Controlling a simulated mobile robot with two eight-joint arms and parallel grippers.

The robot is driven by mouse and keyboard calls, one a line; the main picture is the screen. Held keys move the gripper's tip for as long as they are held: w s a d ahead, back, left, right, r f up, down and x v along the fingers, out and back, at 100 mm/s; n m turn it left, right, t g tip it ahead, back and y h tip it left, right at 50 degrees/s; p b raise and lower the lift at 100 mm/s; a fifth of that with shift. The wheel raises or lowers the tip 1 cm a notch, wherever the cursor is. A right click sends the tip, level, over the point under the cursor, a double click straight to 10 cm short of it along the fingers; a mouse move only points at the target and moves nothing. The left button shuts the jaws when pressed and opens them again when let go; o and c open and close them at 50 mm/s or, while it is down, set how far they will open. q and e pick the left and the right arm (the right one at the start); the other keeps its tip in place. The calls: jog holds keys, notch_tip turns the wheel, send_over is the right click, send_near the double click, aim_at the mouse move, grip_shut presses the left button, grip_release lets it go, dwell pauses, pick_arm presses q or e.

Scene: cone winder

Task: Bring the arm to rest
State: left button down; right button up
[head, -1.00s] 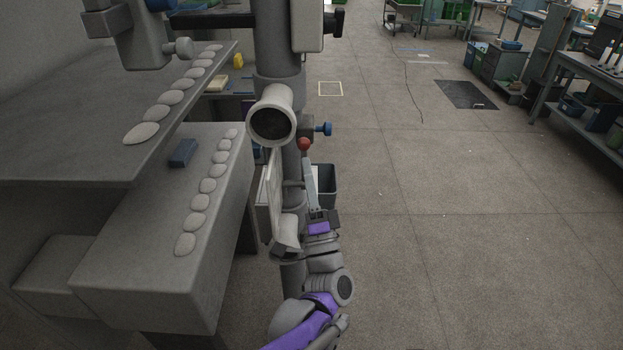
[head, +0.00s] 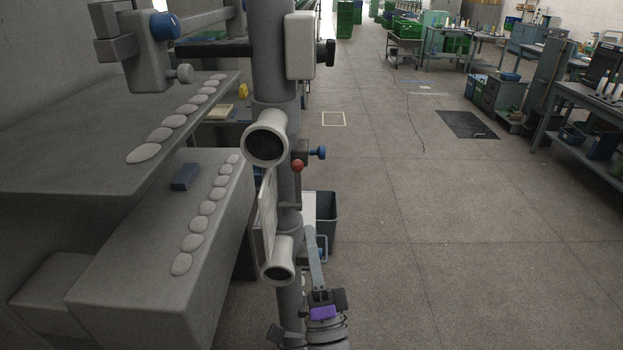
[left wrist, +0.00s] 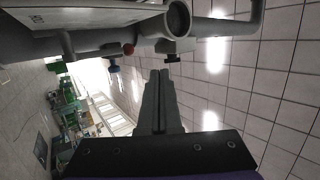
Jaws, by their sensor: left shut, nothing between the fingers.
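My left gripper (head: 309,232) is shut and empty, its grey fingers pointing up and away beside the machine's vertical column (head: 274,72). The fingers also show in the left wrist view (left wrist: 158,76), pressed together with nothing between them. A red ball knob (head: 298,165) and a blue knob (head: 320,152) on the column lie above the fingertips in the head view, apart from them. Both knobs also appear in the left wrist view, the red one (left wrist: 128,48) and the blue one (left wrist: 113,69). My right gripper is in neither view.
Round-mouthed grey fittings (head: 265,145) stick out from the column close to my left arm. A dark bin (head: 325,215) stands on the floor just behind the fingers. A grey machine body (head: 150,260) fills the left. The floor to the right is open.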

pick_arm(q)
jog(key=w+a+f+n+g+h+p, duration=0.1)
jog(key=a+f+g+h+p, duration=0.25)
jog(key=f+g+h, duration=0.65)
jog(key=s+a+f+n+g+y+p, duration=0.1)
jog(key=s+a+f+n+g, duration=0.3)
jog(key=s, duration=0.4)
jog(key=s+a+f+n+g+y, duration=0.2)
jog(key=s+a+f+n+g, duration=0.3)
jog(key=s+a+f+n, duration=0.2)
jog(key=shift+s+a+n+y+p, duration=0.4)
jog(key=shift+s+a+n, duration=0.3)
jog(key=shift+s+a, duration=0.35)
